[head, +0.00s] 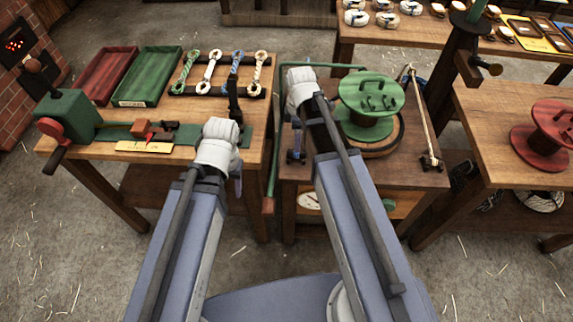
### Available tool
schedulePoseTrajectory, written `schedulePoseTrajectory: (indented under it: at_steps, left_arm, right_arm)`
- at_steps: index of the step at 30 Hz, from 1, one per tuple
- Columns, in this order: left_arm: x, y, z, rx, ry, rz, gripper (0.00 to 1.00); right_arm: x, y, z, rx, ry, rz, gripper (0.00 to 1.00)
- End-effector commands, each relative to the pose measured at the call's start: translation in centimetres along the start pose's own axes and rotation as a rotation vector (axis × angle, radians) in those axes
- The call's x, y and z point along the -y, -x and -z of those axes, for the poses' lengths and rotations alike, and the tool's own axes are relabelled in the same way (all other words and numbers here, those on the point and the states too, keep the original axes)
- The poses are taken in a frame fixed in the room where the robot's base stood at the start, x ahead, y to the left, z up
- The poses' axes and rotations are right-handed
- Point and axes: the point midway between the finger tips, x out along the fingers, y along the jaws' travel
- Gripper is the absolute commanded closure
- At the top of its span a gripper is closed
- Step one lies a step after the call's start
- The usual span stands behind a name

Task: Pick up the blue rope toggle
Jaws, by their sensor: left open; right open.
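The blue rope toggle (233,70) lies on the left workbench, in a row with a green toggle (186,70), a white toggle (209,72) and a tan toggle (258,72). It lies between the white and tan ones, across dark bars. My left gripper (238,188) is open, close to the bench's front right part, nearer me than the toggle and apart from it. Its wrist hides much of it. My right gripper (296,157) is open near the left edge of the middle table, also away from the toggle. Its fingers are mostly hidden.
Red (109,75) and green (147,77) trays lie left of the toggles. A green machine (69,113) with a red fitting stands at the bench's left. A green spool (369,105) stands on the middle table. A dark upright piece (234,100) stands just in front of the blue toggle.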

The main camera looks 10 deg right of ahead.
Motion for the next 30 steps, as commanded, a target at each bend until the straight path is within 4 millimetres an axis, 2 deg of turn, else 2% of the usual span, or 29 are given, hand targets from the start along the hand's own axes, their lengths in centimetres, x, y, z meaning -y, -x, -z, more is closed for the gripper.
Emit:
schedulePoseTrajectory:
  at_steps: [5,13,22,30]
  left_arm:
    - [0.0,-0.2,0.0,0.000,0.000,0.000,0.45]
    - [-0.2,-2.6,0.1,0.000,-0.001,0.000,0.45]
    - [-0.3,-3.0,0.2,0.000,-0.001,0.000,0.45]
    - [-0.6,-6.0,0.4,0.000,-0.001,0.000,0.45]
  right_arm:
    - [0.0,-0.3,0.0,-0.001,0.004,0.000,0.36]
    - [-0.1,-2.6,0.0,0.000,0.003,0.000,0.36]
    - [-0.1,-3.0,-0.1,0.000,0.002,0.000,0.36]
    - [-0.7,-6.0,-0.2,0.000,0.002,0.000,0.36]
